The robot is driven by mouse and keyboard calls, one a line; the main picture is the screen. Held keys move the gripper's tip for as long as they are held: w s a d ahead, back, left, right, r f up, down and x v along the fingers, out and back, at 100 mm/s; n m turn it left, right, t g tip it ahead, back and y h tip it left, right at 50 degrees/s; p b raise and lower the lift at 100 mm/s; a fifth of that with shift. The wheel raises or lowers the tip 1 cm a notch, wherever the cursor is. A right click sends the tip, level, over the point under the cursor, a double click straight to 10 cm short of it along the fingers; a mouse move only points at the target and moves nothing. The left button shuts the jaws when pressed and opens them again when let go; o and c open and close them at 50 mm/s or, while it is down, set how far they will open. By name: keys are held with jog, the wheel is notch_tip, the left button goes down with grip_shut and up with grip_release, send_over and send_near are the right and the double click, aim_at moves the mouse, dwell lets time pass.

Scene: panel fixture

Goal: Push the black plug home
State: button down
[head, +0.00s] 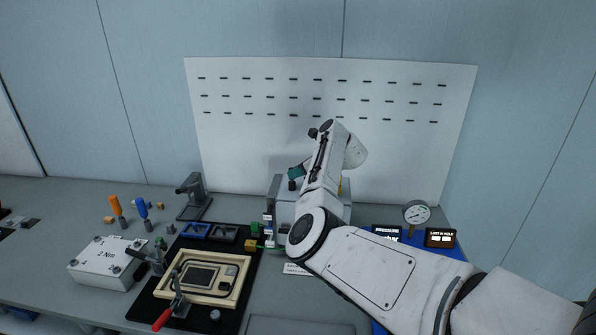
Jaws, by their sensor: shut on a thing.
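My arm reaches up from the lower right and bends down over a grey box fixture (280,185) at the back of the bench. My gripper (295,173) shows small and dark, just left of my arm's upper links, above this box. It is shut on a small dark piece, which looks like the black plug (292,185). The plug is at the top of the box; I cannot tell how deep it sits or whether it touches a socket. My arm hides the right part of the box and much of its front.
A black mat (245,262) with a beige framed fixture (205,277) and a red-handled clamp (164,317) lies left of my arm. A white box (105,262), screwdrivers (142,208), a grey stand (193,195) and a dial gauge (416,213) stand around. A slotted white board (260,130) rises behind.

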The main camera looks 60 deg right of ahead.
jog(key=shift+f, duration=0.7)
jog(key=c, duration=0.9)
grip_release()
jog(key=shift+s+r, duration=0.1)
jog(key=b+v, duration=0.2)
jog(key=v, duration=0.8)
jog(key=shift+s+r, duration=0.15)
jog(key=shift+s, duration=0.05)
